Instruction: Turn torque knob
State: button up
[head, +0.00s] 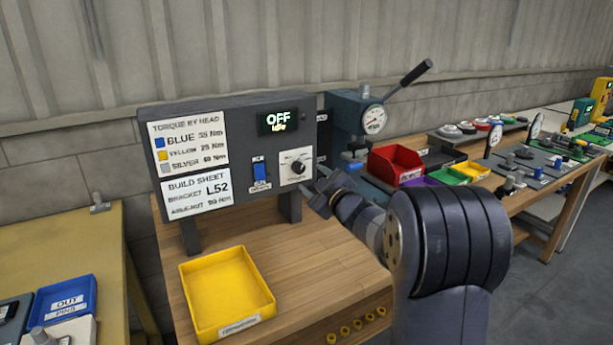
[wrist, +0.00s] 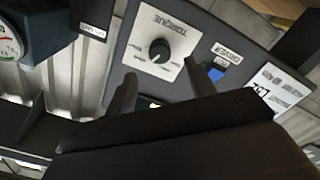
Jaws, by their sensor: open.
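The torque knob (head: 297,167) is a small dark round knob on a white dial plate, on the front of a dark grey panel (head: 225,115). In the wrist view the knob (wrist: 160,50) sits on its plate marked TORQUE, its white pointer line visible. My gripper (head: 318,187) is just right of and below the knob in the head view. In the wrist view my gripper (wrist: 130,92) has its two fingers spread apart with nothing between them, short of the knob and apart from it.
A blue switch (head: 259,171) is left of the knob. Torque and build-sheet labels are on the panel's left. A yellow tray (head: 226,290) is on the wooden bench (head: 300,250). A press with a gauge (head: 373,118) and a red bin (head: 394,163) stand to the right.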

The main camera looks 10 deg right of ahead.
aim_at(301, 169)
jog(key=shift+v, duration=2.25)
jog(key=x, duration=1.1)
jog(key=shift+p, duration=0.4)
jog(key=shift+s, duration=0.1)
